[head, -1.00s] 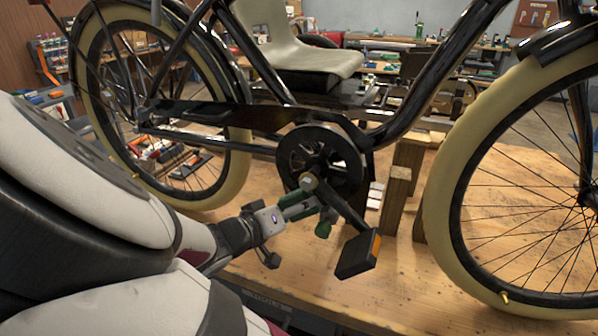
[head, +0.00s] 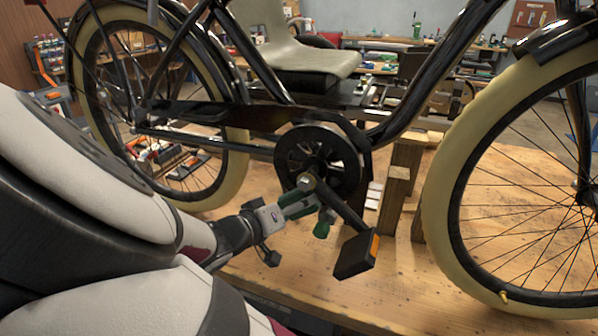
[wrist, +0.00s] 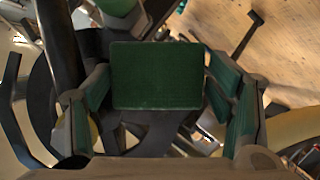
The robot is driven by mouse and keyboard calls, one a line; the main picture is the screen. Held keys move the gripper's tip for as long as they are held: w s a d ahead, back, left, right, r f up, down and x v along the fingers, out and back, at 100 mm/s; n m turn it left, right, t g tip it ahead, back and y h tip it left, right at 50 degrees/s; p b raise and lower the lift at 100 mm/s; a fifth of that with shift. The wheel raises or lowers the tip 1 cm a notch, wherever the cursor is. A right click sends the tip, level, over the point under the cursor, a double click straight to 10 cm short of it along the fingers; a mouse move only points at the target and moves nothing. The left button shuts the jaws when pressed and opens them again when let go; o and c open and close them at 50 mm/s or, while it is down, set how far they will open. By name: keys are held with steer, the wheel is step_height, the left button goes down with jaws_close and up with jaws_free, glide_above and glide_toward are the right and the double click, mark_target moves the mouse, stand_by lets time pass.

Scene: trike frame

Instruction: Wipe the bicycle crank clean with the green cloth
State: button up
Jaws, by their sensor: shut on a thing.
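The black bicycle crank (head: 340,208) runs from the centre of the chainring (head: 318,162) down right to a black pedal (head: 355,256) with an orange reflector. My gripper (head: 308,204) is just left of the crank, below the chainring hub. It is shut on the green cloth (wrist: 157,76), which shows as a dark green square between the green-padded fingers in the wrist view. In the head view a small dark green part of the cloth (head: 322,224) shows at the fingertips beside the crank arm. Whether it touches the crank is not clear.
The trike frame stands over a wooden bench top (head: 405,280). Wooden blocks (head: 397,190) stand right of the crank. The front wheel (head: 470,200) is at right and the rear wheel (head: 205,190) at left. Bare bench lies in front of the pedal.

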mark_target(288, 194)
steer(key=shift+w+d+b, duration=0.2)
steer(key=shift+w+b, duration=0.1)
steer(key=shift+w, duration=0.35)
steer(key=shift+w+a+r+p, duration=0.15)
steer(key=shift+a+r+p, duration=0.05)
steer(key=shift+a+r, duration=0.4)
steer(key=shift+w+a+r+p, duration=0.2)
steer(key=shift+a+r, duration=0.25)
steer(key=shift+a, duration=0.2)
steer(key=shift+w+a+r, duration=0.25)
steer(key=shift+a+r, duration=0.3)
steer(key=shift+a, duration=0.05)
steer(key=shift+w+a+r, duration=0.25)
steer(key=shift+a+r, duration=0.3)
steer(key=shift+a, duration=0.05)
steer(key=shift+s+d+f+b, duration=0.3)
steer(key=shift+d+f, duration=0.4)
steer(key=shift+d, duration=0.15)
steer(key=shift+s+d+f+b, duration=0.25)
steer(key=shift+s+d+f, duration=0.05)
steer(key=shift+d+f, duration=0.5)
steer(key=shift+s+d+f+b, duration=0.3)
steer(key=shift+d+f, duration=0.35)
steer(key=shift+d, duration=0.25)
